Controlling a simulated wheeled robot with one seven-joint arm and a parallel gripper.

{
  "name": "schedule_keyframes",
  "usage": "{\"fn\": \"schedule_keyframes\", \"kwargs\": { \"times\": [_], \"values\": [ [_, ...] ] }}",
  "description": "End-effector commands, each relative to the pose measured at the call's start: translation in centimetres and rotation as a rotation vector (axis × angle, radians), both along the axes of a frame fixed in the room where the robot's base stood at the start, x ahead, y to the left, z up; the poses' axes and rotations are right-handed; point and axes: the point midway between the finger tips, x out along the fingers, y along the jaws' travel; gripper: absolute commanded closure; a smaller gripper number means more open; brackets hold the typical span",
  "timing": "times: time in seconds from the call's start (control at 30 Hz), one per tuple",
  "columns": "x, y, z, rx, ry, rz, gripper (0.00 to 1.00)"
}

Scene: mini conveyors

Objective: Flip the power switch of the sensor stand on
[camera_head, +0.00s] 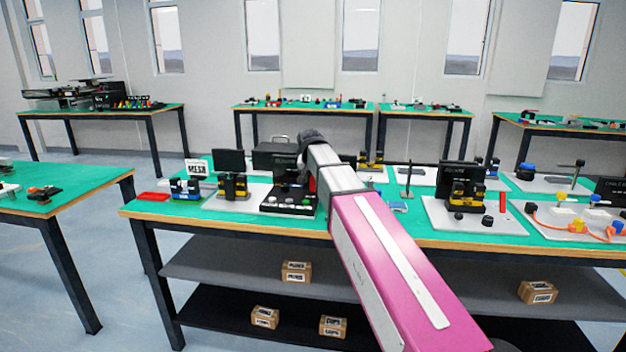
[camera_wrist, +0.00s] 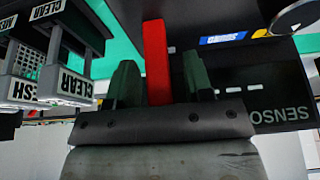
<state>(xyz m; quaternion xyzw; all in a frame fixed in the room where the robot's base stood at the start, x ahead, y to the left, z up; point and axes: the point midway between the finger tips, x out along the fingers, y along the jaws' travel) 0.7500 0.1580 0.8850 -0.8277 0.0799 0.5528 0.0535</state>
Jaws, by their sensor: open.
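The sensor stand (camera_head: 283,208) is a black unit on the green table, partly hidden behind my arm in the head view. Its black panel with the upside-down letters "SENSO" (camera_wrist: 280,114) fills the right of the wrist view. A red bar (camera_wrist: 156,50), perhaps the power switch, shows between the two dark green fingers of my gripper (camera_wrist: 160,82). The gripper is open, with a finger on each side of the bar. I cannot tell whether either finger touches it. In the head view the fingers are hidden behind my wrist.
On the table, a "MESH" sign (camera_head: 197,168) and a dark screen (camera_head: 229,161) stand left of the sensor stand. A white board (camera_head: 440,213) with black devices lies to the right.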

Motion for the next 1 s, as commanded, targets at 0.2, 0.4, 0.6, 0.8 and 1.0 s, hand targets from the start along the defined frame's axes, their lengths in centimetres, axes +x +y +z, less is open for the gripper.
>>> {"fn": "schedule_keyframes", "kwargs": {
  "times": [0.2,0.4,0.6,0.8,1.0],
  "values": [
    [0.0,0.0,-0.1,0.000,0.000,0.000,0.53],
    [0.0,0.0,-0.1,0.000,0.000,0.000,0.95],
    [-0.1,0.0,-0.1,-0.001,-0.007,0.000,1.00],
    [-1.1,0.1,-0.2,-0.026,-0.127,0.000,1.00],
    [-1.8,0.2,-0.2,-0.059,-0.295,-0.001,1.00]
  ]
}}
